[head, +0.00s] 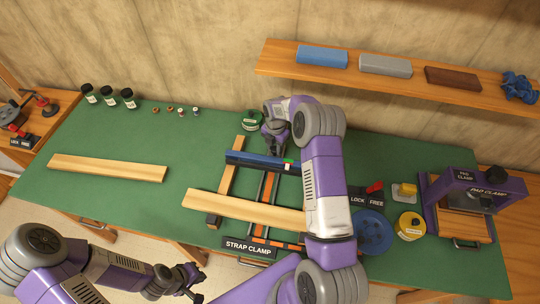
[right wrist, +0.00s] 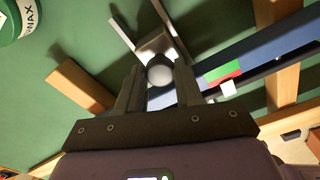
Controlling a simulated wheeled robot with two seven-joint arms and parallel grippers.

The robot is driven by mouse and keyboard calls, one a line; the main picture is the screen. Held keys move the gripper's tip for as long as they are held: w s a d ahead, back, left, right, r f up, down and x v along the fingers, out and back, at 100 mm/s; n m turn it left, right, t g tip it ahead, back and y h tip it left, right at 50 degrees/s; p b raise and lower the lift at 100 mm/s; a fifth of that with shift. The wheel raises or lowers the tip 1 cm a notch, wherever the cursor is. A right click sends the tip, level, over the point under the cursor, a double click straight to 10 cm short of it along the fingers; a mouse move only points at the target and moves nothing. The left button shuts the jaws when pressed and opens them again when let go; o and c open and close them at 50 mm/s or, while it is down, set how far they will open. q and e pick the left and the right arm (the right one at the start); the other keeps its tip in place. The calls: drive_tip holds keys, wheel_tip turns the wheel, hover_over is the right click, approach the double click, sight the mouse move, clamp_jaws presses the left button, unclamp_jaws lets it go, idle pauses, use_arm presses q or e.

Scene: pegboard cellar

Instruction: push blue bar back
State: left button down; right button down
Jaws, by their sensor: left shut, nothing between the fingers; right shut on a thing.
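The blue bar (head: 248,158) lies across the strap clamp's dark rails (head: 268,187) on the green bench; its right part passes behind my right arm. It also shows in the right wrist view (right wrist: 275,52), with a red, green and white marker (right wrist: 223,74) on it. My right gripper (head: 275,135) is at the far side of the bar, pointing down. In the right wrist view its fingers (right wrist: 158,82) are shut on a pale round knob (right wrist: 160,72) by a grey block. My left gripper (head: 194,279) is shut and empty, off the bench's front edge.
A wooden board (head: 245,211) lies across the clamp's near part, another (head: 108,168) at left. A green-labelled tin (head: 252,120) stands behind the clamp. At right are a blue disc (head: 371,232), a yellow tape roll (head: 410,226) and the pad clamp (head: 460,195). A shelf (head: 300,70) overhangs the back.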

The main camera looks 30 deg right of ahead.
drive_tip(key=shift+w+d, duration=0.3)
drive_tip(key=shift+w, duration=0.1)
drive_tip(key=c, duration=0.7)
unclamp_jaws()
drive_tip(key=shift+s, duration=0.1)
drive_tip(key=shift+c, duration=0.2)
drive_tip(key=shift+r, duration=0.1)
wheel_tip(320, 180, up, 8)
drive_tip(key=shift+a+f, duration=0.1)
drive_tip(key=shift+f, duration=0.15)
